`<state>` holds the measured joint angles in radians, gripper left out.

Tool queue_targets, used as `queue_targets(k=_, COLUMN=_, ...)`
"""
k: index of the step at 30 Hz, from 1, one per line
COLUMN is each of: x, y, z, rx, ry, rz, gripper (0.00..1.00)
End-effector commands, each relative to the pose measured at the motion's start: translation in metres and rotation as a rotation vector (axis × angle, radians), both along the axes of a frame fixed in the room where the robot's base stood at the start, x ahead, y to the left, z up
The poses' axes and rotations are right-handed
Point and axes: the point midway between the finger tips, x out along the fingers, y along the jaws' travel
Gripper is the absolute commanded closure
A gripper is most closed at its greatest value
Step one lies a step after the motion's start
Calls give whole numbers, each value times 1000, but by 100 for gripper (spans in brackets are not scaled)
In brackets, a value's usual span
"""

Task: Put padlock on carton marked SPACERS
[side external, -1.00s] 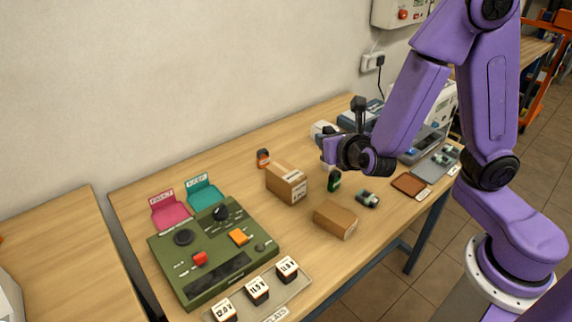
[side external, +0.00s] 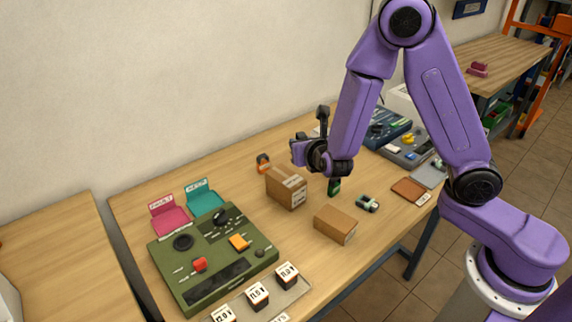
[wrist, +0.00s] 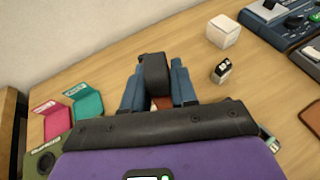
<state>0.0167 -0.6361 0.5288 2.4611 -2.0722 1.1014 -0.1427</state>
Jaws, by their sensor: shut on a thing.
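My gripper (wrist: 157,70) is shut on a dark, rounded thing, which I take to be the padlock (wrist: 155,78). It sits between the two blue fingers in the wrist view. In the side view my gripper (side external: 300,153) is above the table, just above and right of the taller brown carton (side external: 286,190). A second, lower brown carton (side external: 335,224) stands nearer the front, with no readable marking in view. A brown patch shows below the held thing in the wrist view.
A small orange-and-black thing (side external: 263,163) stands behind the taller carton. A green thing (side external: 334,187) and a small device (side external: 367,203) stand to its right. A green control panel (side external: 213,258), pink tray (side external: 169,220) and teal tray (side external: 205,201) are left. A white cube (wrist: 223,32) stands near the wall.

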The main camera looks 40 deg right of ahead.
Motion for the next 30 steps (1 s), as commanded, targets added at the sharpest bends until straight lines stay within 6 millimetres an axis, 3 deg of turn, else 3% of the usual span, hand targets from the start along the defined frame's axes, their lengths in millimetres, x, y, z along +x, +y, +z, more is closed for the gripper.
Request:
queue_targets(k=12, x=44, y=4, z=-50, rx=-1, ry=0, rz=-3, gripper=100)
queue_targets(k=18, x=51, y=6, z=-58, rx=-1, ry=-1, rz=-2, gripper=100)
queue_targets(k=30, x=54, y=6, z=-92, rx=-2, ry=1, rz=-1, gripper=100)
